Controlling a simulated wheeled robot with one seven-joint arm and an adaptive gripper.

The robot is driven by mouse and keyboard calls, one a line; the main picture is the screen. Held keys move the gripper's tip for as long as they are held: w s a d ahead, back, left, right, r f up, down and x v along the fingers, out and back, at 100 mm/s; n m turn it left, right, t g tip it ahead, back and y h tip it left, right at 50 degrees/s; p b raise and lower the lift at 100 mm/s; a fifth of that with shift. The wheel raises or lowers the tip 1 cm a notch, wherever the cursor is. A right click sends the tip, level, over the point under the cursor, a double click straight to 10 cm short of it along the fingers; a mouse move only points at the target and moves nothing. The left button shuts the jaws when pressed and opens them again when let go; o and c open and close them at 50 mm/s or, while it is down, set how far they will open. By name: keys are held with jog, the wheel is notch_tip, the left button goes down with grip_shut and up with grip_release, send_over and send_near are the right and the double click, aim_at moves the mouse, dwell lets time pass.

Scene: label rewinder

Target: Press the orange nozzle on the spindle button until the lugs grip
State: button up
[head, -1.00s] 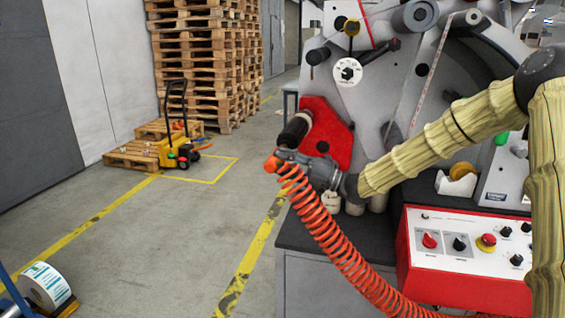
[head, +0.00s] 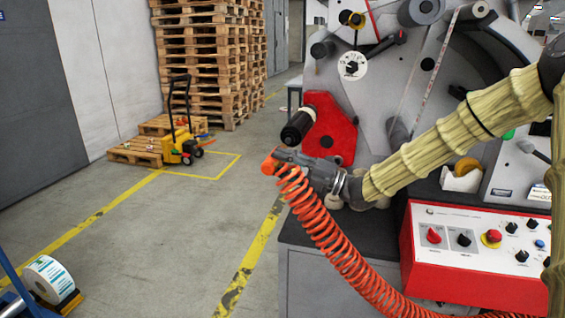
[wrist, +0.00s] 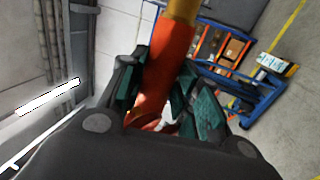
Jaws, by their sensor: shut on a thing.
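The orange nozzle (wrist: 168,68) is held between the green-padded fingers of my gripper (wrist: 165,105) in the wrist view. In the head view my gripper (head: 285,160) is shut on it, with the orange end (head: 269,166) showing at the left and a coiled orange hose (head: 335,240) hanging below. The black spindle (head: 298,127) sticks out from the red plate (head: 330,128) just above and behind my gripper. The gripper looks slightly below the spindle's end; whether they touch I cannot tell. The spindle's button face is not visible.
The red control box (head: 475,255) with knobs stands at the lower right, below my arm. A label roll (head: 48,280) sits on a stand at the lower left. A pallet truck (head: 180,140) and stacked pallets (head: 210,60) are behind.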

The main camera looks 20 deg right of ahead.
jog(key=shift+s+a+b, duration=0.2)
jog(key=shift+s+a, duration=0.3)
jog(key=shift+s, duration=0.25)
jog(key=shift+s+a+b, duration=0.2)
jog(key=shift+s+a, duration=0.3)
jog(key=shift+s, duration=0.2)
jog(key=shift+s+f, duration=0.1)
jog(key=s+a+f+b, duration=0.3)
jog(key=s+a+b, duration=0.3)
jog(key=s, duration=0.3)
jog(key=shift+f, duration=0.4)
jog(key=shift+w, duration=0.1)
